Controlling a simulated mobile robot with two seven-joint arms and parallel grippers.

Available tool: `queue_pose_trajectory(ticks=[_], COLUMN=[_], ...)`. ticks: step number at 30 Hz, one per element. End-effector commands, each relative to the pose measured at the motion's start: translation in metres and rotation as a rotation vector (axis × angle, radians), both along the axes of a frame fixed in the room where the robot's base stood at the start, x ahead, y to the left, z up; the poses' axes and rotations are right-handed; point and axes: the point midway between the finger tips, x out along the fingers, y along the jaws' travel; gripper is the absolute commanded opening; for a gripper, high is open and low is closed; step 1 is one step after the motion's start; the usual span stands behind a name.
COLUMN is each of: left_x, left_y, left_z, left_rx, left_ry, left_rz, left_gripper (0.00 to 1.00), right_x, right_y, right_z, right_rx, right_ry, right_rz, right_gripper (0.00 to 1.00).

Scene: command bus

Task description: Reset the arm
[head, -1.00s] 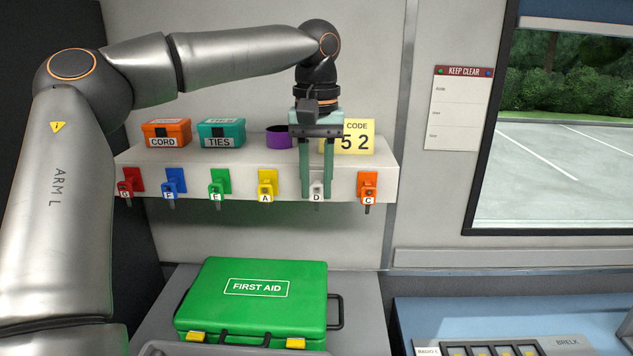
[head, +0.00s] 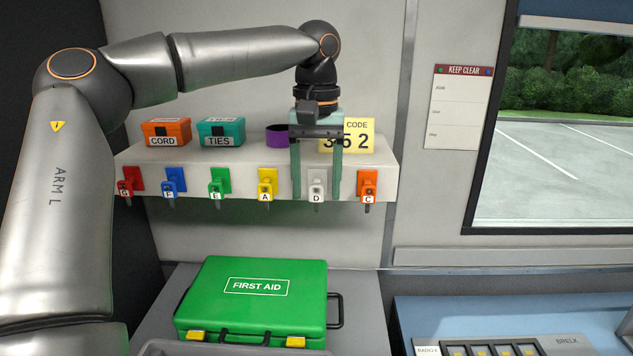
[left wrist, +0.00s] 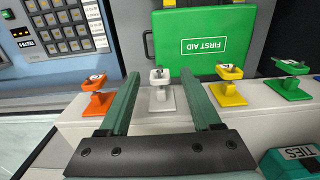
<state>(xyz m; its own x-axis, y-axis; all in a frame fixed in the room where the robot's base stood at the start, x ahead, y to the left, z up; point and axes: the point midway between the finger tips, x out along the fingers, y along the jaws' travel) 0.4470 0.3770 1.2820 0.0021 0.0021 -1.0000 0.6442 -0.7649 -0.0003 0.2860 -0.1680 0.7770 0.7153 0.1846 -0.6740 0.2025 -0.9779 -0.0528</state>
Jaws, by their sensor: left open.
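My left gripper (head: 317,198) is open and empty in front of the white shelf. Its two green fingers stand on either side of the white key holder marked D (head: 317,184), apart from it as far as I can see. In the left wrist view the gripper's fingers (left wrist: 163,112) point towards the shelf edge, with the white holder (left wrist: 160,95) between them. My left arm (head: 200,62) reaches in from the left, bent at the elbow, with the gripper hanging down. My right gripper is not in view.
Coloured key holders flank D, with yellow A (head: 266,186) left and orange C (head: 368,186) right. An orange CORD box (head: 166,132), teal TIES box (head: 221,131), purple ring (head: 278,136) and yellow code card (head: 358,137) stand on the shelf. A green first aid case (head: 254,300) lies below.

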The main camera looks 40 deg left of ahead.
Motion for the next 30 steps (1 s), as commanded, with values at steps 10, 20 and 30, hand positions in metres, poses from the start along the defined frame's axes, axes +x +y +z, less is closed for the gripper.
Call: queue_pose_trajectory(ticks=[10, 20, 30], left_x=[0.0, -0.002, -0.004], left_y=[0.0, -0.002, -0.003], left_z=[0.001, 0.008, 0.016], left_rx=[0.0, 0.0, 0.001], left_ry=[0.0, 0.0, -0.001], left_rz=[0.0, 0.0, 0.0], left_gripper=[0.65, 0.65, 0.65], right_x=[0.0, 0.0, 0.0], right_y=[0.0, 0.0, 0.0], right_z=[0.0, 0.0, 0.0], right_rx=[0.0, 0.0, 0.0], right_ry=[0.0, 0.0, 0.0], right_rz=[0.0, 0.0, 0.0], right_gripper=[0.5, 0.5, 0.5])
